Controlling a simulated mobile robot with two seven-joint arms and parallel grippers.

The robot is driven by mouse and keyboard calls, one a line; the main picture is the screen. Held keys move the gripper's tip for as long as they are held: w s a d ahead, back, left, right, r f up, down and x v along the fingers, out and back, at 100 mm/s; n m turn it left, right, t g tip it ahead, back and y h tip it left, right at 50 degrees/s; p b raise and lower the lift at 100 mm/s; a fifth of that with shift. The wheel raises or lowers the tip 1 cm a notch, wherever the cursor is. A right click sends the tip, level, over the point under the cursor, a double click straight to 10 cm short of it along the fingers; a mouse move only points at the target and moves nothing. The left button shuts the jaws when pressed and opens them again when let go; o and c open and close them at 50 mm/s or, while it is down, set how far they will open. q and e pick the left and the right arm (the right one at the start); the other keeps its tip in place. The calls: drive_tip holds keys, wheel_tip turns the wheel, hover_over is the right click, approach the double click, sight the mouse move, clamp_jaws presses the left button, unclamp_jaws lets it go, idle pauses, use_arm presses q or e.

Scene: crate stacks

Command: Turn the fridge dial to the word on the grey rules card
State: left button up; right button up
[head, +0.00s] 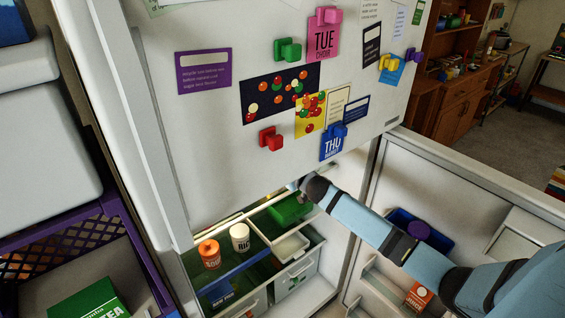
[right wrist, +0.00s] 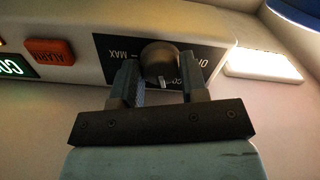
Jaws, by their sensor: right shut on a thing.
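In the right wrist view the dark round fridge dial (right wrist: 159,58) sits on a black panel (right wrist: 110,50). The panel's upside-down lettering shows MAX at left, part of a word ending CO below the dial and ON at right. A white mark on the dial points down, close to the CO lettering. My right gripper (right wrist: 160,80) is shut on the dial, one finger on each side. In the head view my right arm reaches into the open fridge, its gripper mostly hidden. I cannot surely pick out the grey rules card among the door's cards. My left gripper is not in view.
An orange ALARM button (right wrist: 50,51) and a green lit display (right wrist: 15,66) are left of the dial; a bright lamp (right wrist: 262,66) is right. The upper door (head: 225,150) hangs above my arm; the open lower door (head: 440,170) stands right. Jars and bins fill the fridge below.

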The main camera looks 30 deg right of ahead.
drive_tip(key=shift+n, duration=1)
drive_tip(key=o, duration=0.9)
drive_tip(key=s+d+b, duration=0.1)
drive_tip(key=s+b, duration=0.1)
drive_tip(key=s, duration=1.1)
drive_tip(key=shift+s, duration=0.4)
